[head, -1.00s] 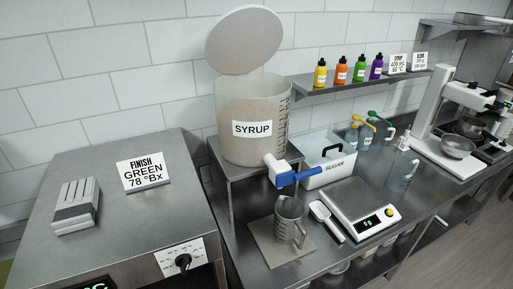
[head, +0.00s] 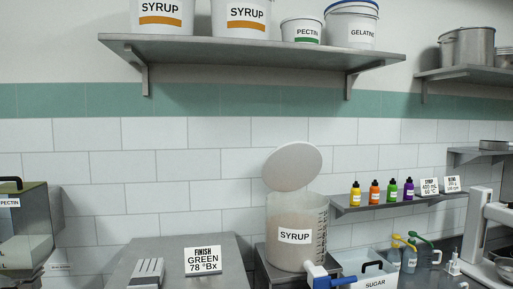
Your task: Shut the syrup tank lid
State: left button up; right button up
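The syrup tank (head: 288,255) is a translucent tub with a white SYRUP label. It stands on a raised metal stand, with a white and blue tap at its lower front. Its round pale lid (head: 292,168) stands open, tilted up above the back of the tank's rim. Neither of my grippers shows in the head view.
A wall shelf (head: 255,50) above holds syrup, pectin and gelatine tubs. A small shelf (head: 395,203) with colour bottles is right of the tank. A white SUGAR bin (head: 372,271) stands beside it. A FINISH GREEN card (head: 202,261) stands on the metal unit at left.

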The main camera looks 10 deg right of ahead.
aim_at(291, 166)
jog(key=u, duration=0.25)
jog(key=k, duration=0.35)
jog(key=z, duration=0.75)
jog(key=i, duration=1.35)
jog(key=u, duration=0.4)
